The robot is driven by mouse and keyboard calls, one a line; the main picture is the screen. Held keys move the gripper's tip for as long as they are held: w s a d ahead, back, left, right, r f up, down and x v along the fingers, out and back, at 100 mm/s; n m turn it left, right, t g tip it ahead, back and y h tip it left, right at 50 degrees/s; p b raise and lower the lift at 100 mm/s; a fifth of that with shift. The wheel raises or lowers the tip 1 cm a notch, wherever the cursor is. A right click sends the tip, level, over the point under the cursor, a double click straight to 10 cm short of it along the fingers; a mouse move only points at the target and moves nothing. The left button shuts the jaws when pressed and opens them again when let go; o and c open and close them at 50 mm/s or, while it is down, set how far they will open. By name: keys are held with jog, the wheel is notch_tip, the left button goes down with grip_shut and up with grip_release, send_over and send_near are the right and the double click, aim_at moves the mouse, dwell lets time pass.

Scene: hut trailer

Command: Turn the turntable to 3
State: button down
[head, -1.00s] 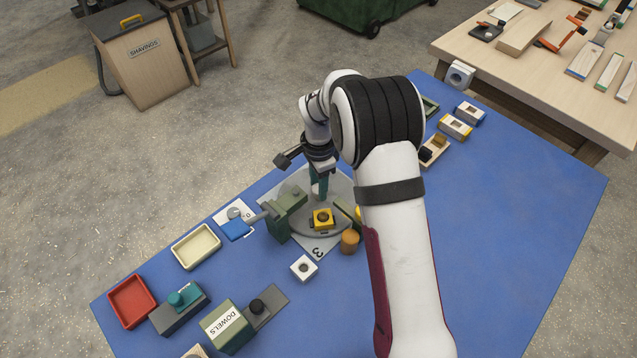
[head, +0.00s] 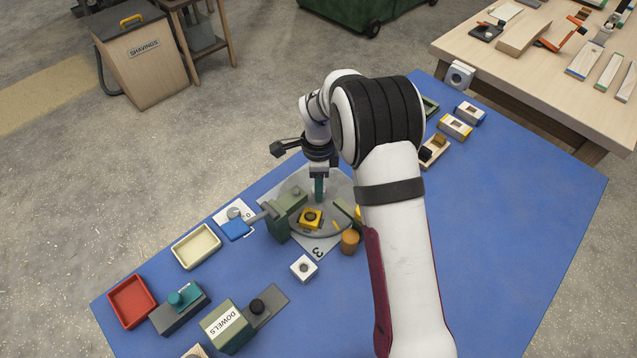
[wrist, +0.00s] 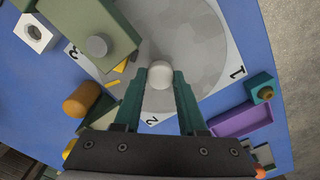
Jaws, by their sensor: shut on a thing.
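The turntable is a round grey disc (head: 325,228) on a pale numbered plate (head: 312,254); its disc also shows in the wrist view (wrist: 205,45). The 3, 2 and 1 are visible on the plate in the wrist view. My gripper (head: 319,197) points down over the disc. In the wrist view my gripper (wrist: 164,82) is shut on a white round knob (wrist: 160,74) on the disc. A yellow block (head: 311,218) sits on the disc. A yellow stripe (wrist: 119,66) shows near the disc's rim, between 3 and 2. A green block hides part of the disc in the wrist view.
The green block (head: 287,212) stands close at the disc's left. An orange cylinder (head: 349,241) and a white nut-like block (head: 304,268) stand near the front. A purple tray (wrist: 240,119) lies beside the plate.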

jog(key=shift+m, duration=3.1)
jog(key=shift+c, duration=2.3)
grip_release()
notch_tip(320, 180, up, 16)
jog(key=shift+f, duration=0.1)
